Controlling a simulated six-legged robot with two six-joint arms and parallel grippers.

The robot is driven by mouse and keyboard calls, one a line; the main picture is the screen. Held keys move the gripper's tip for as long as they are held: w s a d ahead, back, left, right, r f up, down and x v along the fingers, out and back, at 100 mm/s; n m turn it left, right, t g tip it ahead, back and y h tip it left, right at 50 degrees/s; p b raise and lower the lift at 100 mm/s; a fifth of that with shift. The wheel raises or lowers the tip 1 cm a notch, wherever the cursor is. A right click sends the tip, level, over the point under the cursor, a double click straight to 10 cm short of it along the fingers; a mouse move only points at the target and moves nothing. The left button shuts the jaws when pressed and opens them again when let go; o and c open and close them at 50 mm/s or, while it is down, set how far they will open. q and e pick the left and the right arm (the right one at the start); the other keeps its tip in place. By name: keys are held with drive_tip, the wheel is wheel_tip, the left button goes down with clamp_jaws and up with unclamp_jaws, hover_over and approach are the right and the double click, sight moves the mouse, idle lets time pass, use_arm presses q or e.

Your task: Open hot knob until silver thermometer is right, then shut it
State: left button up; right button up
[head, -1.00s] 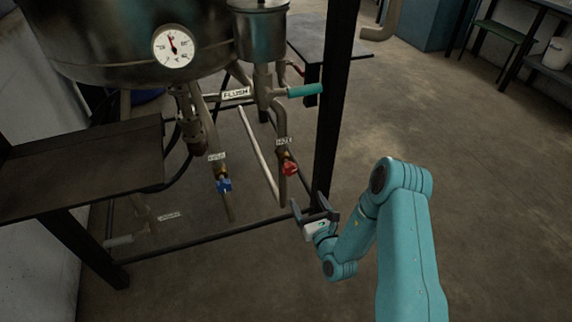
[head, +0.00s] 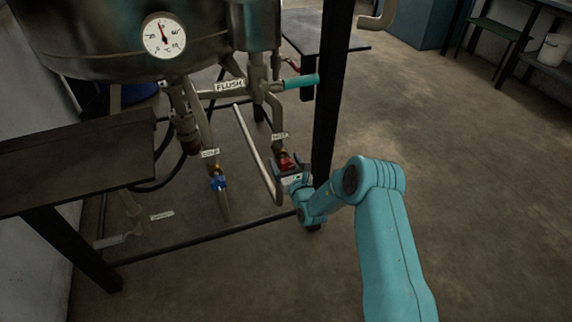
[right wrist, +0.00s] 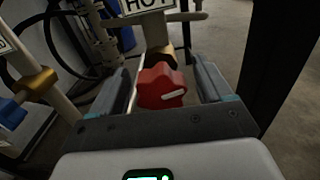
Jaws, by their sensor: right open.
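The red hot knob (head: 286,161) sits on a pipe below its small label (head: 280,136). In the right wrist view the knob (right wrist: 162,87) is between the two fingers, with a white mark on its right side, under the HOT label (right wrist: 146,5). My right gripper (head: 288,166) is open around the knob, with a gap visible on each side. The silver thermometer (head: 164,35) is a round white dial on the vessel. Its red needle points up, slightly left; its exact reading is too small to tell. My left gripper is not in view.
The blue knob (head: 218,183) is on the pipe left of the hot knob. A teal lever (head: 300,82) sticks out right of the FLUSH label (head: 229,86). A black frame post (head: 330,100) stands close right of the knob. Open floor (head: 460,170) lies to the right.

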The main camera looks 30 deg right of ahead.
drive_tip(key=c, duration=1)
drive_tip(key=shift+o, duration=0.2)
drive_tip(key=m, duration=0.4)
drive_tip(key=shift+d+m, duration=0.1)
drive_tip(key=shift+m, duration=0.2)
drive_tip(key=m, duration=0.5)
drive_tip(key=shift+s+d+f+m+p, duration=0.1)
drive_tip(key=shift+f+m+p, duration=0.1)
drive_tip(key=shift+m+p, duration=0.15)
drive_tip(key=m, duration=0.5)
drive_tip(key=shift+f, duration=0.1)
drive_tip(key=m, duration=0.5)
drive_tip(key=shift+f+m, duration=0.15)
drive_tip(key=shift+m, duration=0.1)
